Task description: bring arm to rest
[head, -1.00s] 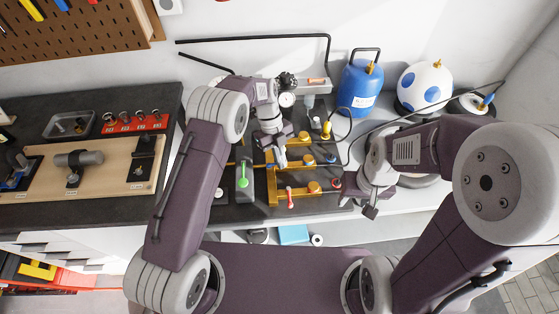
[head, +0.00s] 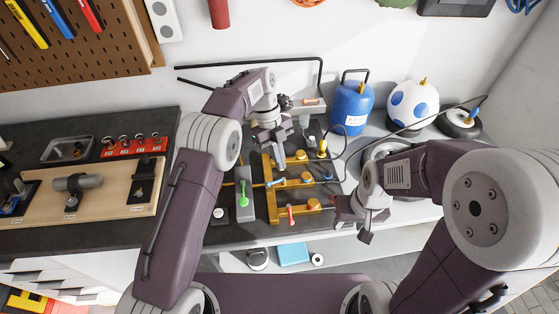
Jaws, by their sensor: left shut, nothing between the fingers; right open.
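My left arm reaches up and over the dark bench, and my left gripper (head: 281,163) points down above the brass-coloured manifold (head: 272,202). The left gripper is shut and empty. Whether its fingertips touch anything below cannot be told. My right arm comes in from the right. My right gripper (head: 342,213) is open and empty at the front right edge of the bench, right of the manifold. The manifold carries several knobs and small handles, one of them red (head: 290,215). A grey block with a green lever (head: 243,196) stands left of it.
A blue gas cylinder (head: 352,106) and a white tank with blue spots (head: 412,103) stand behind on the right. A black hose (head: 440,118) runs past them. A wooden board with a clamped pipe (head: 78,184) lies on the left. A shelf below holds a blue box (head: 293,254).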

